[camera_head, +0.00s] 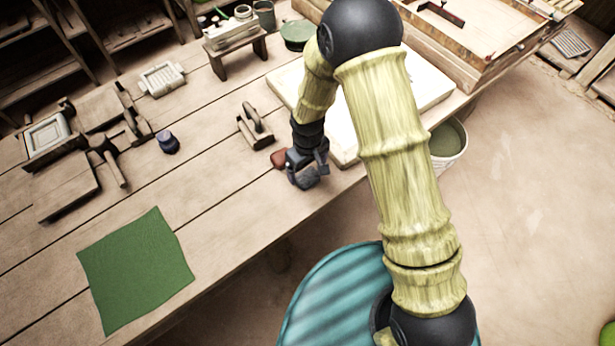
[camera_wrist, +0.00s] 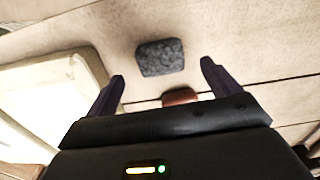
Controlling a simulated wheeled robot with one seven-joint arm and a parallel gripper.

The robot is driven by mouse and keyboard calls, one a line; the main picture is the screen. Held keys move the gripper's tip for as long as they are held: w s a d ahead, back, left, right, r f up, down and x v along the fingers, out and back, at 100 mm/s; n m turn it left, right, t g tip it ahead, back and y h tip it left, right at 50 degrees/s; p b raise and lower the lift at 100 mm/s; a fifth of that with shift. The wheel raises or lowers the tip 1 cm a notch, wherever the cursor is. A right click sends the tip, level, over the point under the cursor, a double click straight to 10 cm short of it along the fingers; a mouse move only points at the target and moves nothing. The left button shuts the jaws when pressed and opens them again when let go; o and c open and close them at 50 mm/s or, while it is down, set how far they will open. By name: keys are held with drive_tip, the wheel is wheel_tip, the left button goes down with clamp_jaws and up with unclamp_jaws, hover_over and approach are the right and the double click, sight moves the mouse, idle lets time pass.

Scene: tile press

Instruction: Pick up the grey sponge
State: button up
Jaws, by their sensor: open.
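The grey sponge (camera_wrist: 160,57) is a dark, speckled block lying on the wooden table, seen in the wrist view. It lies just beyond and between the two fingertips of my gripper (camera_wrist: 163,71), with a visible gap on each side. My gripper is open, and nothing is held in it. In the head view my gripper (camera_head: 308,174) is low over the table near its front edge. The sponge cannot be told apart there, being hidden by or blended with the gripper.
A reddish-brown piece (camera_head: 279,158) lies close beside my gripper; it also shows between the fingers in the wrist view (camera_wrist: 180,96). A pale slab (camera_head: 439,88) lies close by. A wooden-handled float (camera_head: 256,126) stands to the left. A green cloth (camera_head: 137,270) lies further left.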

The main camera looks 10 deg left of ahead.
sight(308, 175)
drive_tip(key=shift+f+p, duration=0.45)
drive_tip(key=shift+f, duration=2.15)
drive_tip(key=c, duration=1.1)
drive_tip(key=shift+o, duration=0.2)
drive_tip(key=shift+r, duration=0.1)
wheel_tip(308, 175, up, 10)
drive_tip(key=shift+f+b, duration=0.1)
drive_tip(key=shift+b, duration=0.3)
